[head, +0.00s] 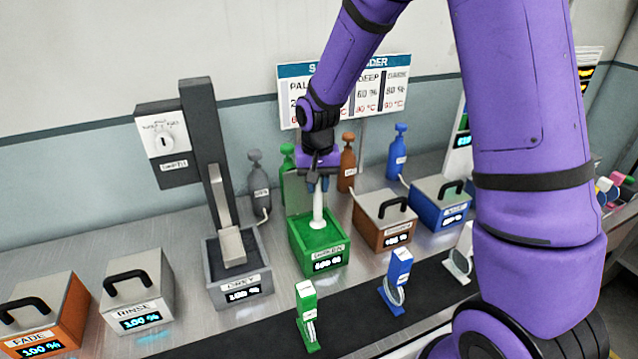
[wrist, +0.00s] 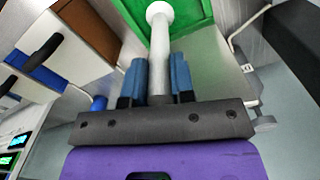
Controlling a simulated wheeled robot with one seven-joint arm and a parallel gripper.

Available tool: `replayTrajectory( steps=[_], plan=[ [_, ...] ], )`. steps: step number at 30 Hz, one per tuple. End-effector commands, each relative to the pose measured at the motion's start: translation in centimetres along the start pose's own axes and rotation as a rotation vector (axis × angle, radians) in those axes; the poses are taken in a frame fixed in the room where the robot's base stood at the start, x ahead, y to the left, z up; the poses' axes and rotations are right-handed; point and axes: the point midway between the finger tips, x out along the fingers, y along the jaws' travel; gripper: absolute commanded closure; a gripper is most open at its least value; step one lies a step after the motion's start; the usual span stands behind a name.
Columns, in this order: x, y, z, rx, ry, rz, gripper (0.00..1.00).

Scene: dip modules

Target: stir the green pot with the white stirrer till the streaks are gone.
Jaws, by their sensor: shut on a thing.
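The green pot (head: 318,258) is open on the steel bench in the head view, with a display on its front. The white stirrer (head: 319,212) stands roughly upright with its lower end in the pot. My gripper (head: 318,186) is above the pot and shut on the stirrer's upper part. In the wrist view the stirrer (wrist: 160,50) runs between the blue fingers of my gripper (wrist: 158,78) toward the green pot (wrist: 206,14). The green surface looks even where it shows; I cannot make out streaks at this size.
The open grey pot (head: 240,286) with a dark upright stand is left of the green pot. The lidded brown pot (head: 385,233) and blue pot (head: 440,212) are to the right. Bottles (head: 258,185) stand behind. A green stand (head: 307,316) and blue stand (head: 397,281) are in front.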

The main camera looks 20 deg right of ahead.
Motion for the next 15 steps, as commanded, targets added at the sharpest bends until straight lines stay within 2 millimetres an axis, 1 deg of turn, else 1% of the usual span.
replayTrajectory(
  steps=[15],
  plan=[
    [0.0,-2.5,0.8,-0.001,0.000,0.000,0.96]
  ],
)
